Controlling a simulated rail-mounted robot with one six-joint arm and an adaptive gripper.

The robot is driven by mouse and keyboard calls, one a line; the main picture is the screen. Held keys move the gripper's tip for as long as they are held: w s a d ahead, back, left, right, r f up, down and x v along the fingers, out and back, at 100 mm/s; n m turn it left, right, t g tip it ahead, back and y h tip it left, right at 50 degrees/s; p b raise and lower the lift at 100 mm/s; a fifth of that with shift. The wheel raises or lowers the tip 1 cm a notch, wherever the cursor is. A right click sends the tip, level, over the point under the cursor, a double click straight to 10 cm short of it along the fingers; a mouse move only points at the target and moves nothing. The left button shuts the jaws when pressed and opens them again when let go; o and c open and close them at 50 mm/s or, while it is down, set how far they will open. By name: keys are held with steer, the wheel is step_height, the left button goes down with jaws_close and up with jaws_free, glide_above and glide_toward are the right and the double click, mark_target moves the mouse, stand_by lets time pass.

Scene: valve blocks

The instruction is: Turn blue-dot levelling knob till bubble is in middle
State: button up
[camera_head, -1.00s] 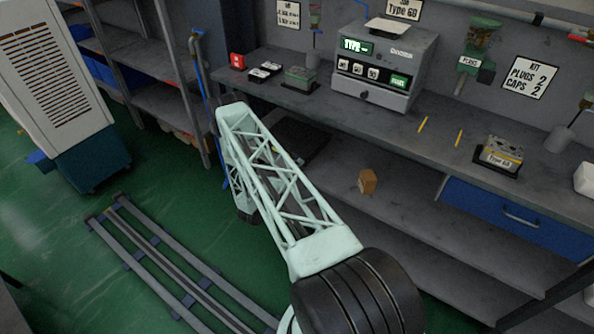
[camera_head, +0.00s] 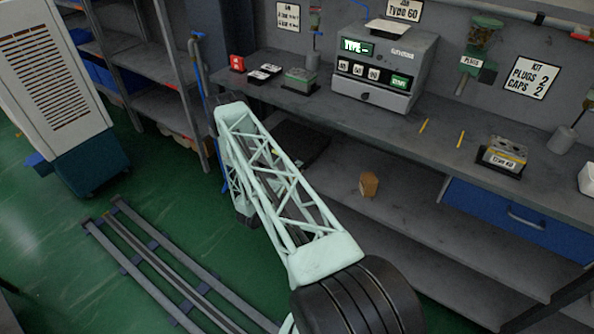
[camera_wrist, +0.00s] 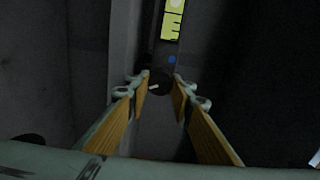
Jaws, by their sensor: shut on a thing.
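In the wrist view, my gripper (camera_wrist: 159,84) has its two yellow-padded fingers on either side of a dark round knob (camera_wrist: 160,87) and is shut on it. A small pale mark shows on the knob. A blue dot (camera_wrist: 172,60) sits just beyond the knob. Beyond the dot is a yellow-green level vial (camera_wrist: 172,24) with dark lines, cut off by the top edge of the view. A pale round patch, perhaps the bubble, shows near that edge; its place along the vial cannot be told. In the head view my arm hides the gripper and knob.
In the head view, a workbench (camera_head: 400,135) runs along the wall, bearing a grey test machine (camera_head: 385,70) and a valve block (camera_head: 503,152). A small brown block (camera_head: 369,183) lies on the shelf below. Floor rails (camera_head: 165,270) lie at the left.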

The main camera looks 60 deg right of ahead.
steer(key=o, duration=0.9)
steer(key=shift+c, duration=0.2)
steer(key=shift+a, duration=0.1)
steer(key=a, duration=0.7)
steer(key=shift+a, duration=0.4)
steer(key=shift+w+r, duration=0.1)
steer(key=shift+r, duration=0.05)
